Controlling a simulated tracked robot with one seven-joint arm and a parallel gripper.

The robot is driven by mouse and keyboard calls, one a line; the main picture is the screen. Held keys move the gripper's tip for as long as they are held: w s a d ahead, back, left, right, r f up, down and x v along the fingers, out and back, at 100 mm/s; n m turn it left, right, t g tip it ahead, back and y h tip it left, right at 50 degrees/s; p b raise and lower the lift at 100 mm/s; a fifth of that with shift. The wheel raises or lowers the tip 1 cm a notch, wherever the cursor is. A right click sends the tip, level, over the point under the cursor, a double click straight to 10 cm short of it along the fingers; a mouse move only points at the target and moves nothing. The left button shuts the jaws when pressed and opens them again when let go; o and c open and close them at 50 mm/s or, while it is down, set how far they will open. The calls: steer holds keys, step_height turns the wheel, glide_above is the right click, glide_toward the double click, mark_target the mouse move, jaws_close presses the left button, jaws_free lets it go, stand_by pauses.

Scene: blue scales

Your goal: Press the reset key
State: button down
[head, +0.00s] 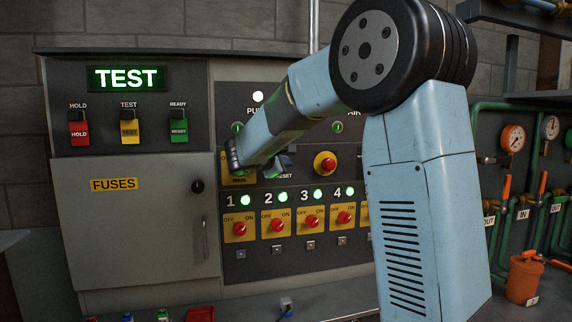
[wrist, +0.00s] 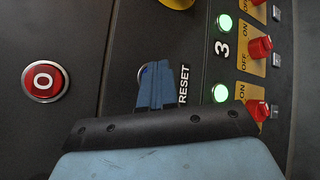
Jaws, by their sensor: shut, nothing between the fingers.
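The reset key (wrist: 142,72) is mostly hidden behind my gripper's fingertips in the wrist view. Only part of a round rim shows beside them. Its RESET label (wrist: 183,86) shows just beside the fingers. My gripper (wrist: 158,72) is shut with its blue fingers together and nothing between them. Its tips lie over the key; I cannot tell whether they touch it or whether it is pushed in. In the head view the gripper is at the control panel (head: 300,258), and the wrist hides the key; part of the RESET label (head: 286,176) shows.
A red button marked O (wrist: 43,80) lies apart from the fingers. Red rotary switches (head: 276,225) with lit green lamps line the panel below. A red knob on yellow (head: 325,163) is to the right. The TEST display (head: 126,78) is lit green.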

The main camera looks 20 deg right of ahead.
steer(key=shift+s, duration=0.8)
steer(key=shift+s, duration=0.1)
steer(key=s, duration=0.4)
steer(key=shift+s, duration=0.4)
steer(key=shift+s, duration=0.1)
stand_by(0.4)
steer(key=s+d+f+m+g+y, duration=0.2)
steer(key=s+f+m, duration=0.15)
steer(key=s, duration=0.55)
steer(key=s+d+f+m+g+y, duration=0.2)
steer(key=s+m, duration=0.2)
steer(key=s, duration=0.5)
steer(key=s+d+f+m+g+y, duration=0.2)
steer(key=s+m, duration=0.2)
steer(key=s, duration=0.5)
steer(key=s+a+f+m+y, duration=0.3)
steer(key=s+a+m+y, duration=0.1)
steer(key=s, duration=0.3)
steer(key=shift+s+a+f+t+y, duration=0.25)
steer(key=shift+s+a+t+y, duration=0.05)
steer(key=shift+s, duration=0.05)
